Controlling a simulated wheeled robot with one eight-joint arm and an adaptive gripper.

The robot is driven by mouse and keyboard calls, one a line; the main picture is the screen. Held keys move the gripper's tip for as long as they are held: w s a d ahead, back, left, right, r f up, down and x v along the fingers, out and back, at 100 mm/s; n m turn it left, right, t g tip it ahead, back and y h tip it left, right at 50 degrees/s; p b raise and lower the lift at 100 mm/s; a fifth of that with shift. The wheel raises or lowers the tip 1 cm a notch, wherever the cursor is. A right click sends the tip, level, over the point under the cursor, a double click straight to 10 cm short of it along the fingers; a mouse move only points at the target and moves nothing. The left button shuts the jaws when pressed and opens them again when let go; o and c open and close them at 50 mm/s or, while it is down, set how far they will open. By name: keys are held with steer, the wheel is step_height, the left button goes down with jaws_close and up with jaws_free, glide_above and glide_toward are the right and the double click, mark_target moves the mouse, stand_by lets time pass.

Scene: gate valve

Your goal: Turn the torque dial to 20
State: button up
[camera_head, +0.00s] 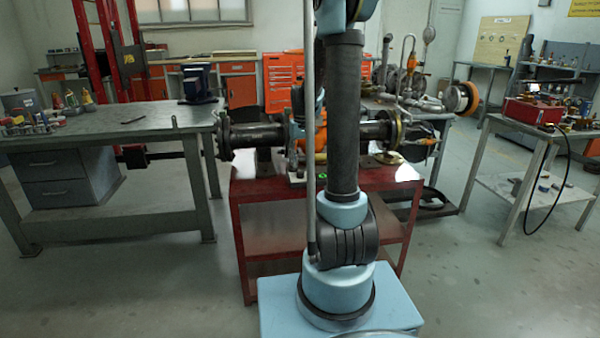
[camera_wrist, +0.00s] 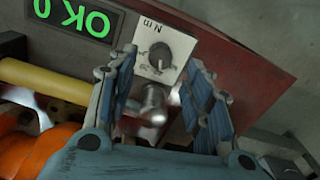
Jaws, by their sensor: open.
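The torque dial (camera_wrist: 160,56) is a dark round knob on a white plate marked "Nm" in the wrist view. My gripper (camera_wrist: 161,62) is open, its two blue-padded fingers on either side of the dial in the picture, with no visible contact. How far the fingertips stand from the knob I cannot tell. A display (camera_wrist: 72,18) beside the plate shows green "OK 0", appearing upside down. In the head view the display is a small green spot (camera_head: 322,176) on the red cart; the dial and gripper are not clearly visible there, behind my arm.
A yellow bar (camera_wrist: 45,80) and an orange part (camera_wrist: 35,150) lie close to the left finger. A shiny metal piece (camera_wrist: 152,105) shows between the fingers. The valve's dark pipe (camera_head: 255,136) lies on the red cart (camera_head: 240,215). A workbench (camera_head: 100,130) stands to the left.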

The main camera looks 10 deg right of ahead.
mark_target(300, 171)
steer(key=shift+f, duration=2.75)
steer(key=shift+c, duration=0.5)
steer(key=c, duration=1)
